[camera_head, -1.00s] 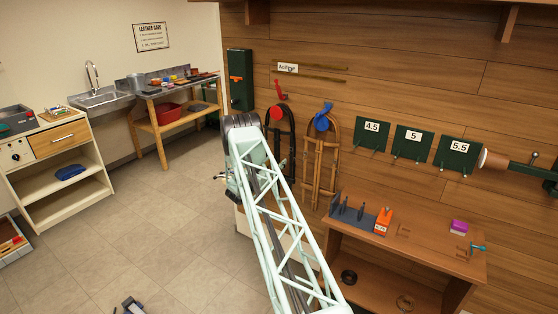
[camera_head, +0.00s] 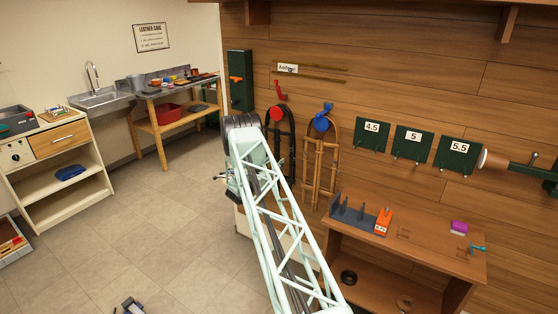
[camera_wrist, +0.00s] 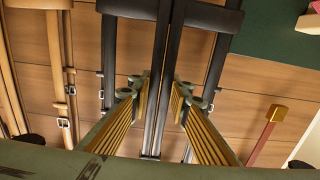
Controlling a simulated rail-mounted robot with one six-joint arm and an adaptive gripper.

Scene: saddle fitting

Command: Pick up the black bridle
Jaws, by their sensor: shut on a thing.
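The black bridle (camera_head: 292,150) hangs on the wooden wall from a red round holder (camera_head: 277,114), partly hidden behind my arm in the head view. In the wrist view its black straps (camera_wrist: 160,60) run down between the two ribbed fingers of my gripper (camera_wrist: 162,95). The fingers are shut on the straps near the middle of the picture. More black straps with metal buckles show on both sides of the fingers. In the head view the fingers are hidden behind my arm.
A brown bridle (camera_head: 312,165) hangs just right of the black one from a blue holder (camera_head: 322,118); its tan straps (camera_wrist: 60,80) show left in the wrist view. Green numbered racks (camera_head: 413,142) are farther right. A wooden bench (camera_head: 425,248) stands below.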

